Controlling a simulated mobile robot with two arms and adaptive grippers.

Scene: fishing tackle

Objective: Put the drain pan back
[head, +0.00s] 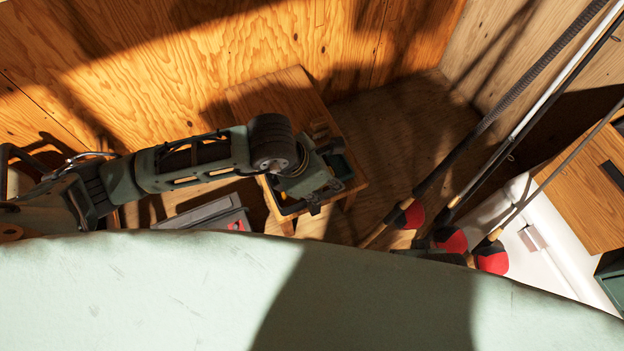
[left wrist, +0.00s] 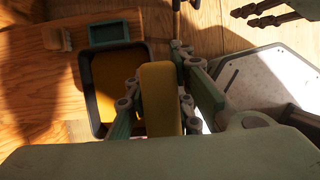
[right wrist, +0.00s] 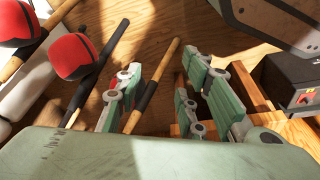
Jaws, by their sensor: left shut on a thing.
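In the left wrist view, a dark-rimmed shallow tray (left wrist: 98,128), which looks like the drain pan, lies at the wooden stand with a brownish-yellow inside. My left gripper (left wrist: 162,85) is at its right side, shut on a yellow block-like piece (left wrist: 161,100). I cannot tell whether this piece joins the tray. In the head view my left gripper (head: 312,182) is over the front of the stand and hides most of the tray. My right gripper (right wrist: 165,72) has its fingers apart, with nothing clearly held, above a rod handle (right wrist: 153,88).
The wooden stand (head: 270,92) also bears a green dish (left wrist: 108,31) and a small brush-like wooden thing (left wrist: 56,37). A grey box (head: 205,213) stands left of it. Several rods (head: 480,130) with red-and-black ends lean at the right. Floor behind the rods is clear.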

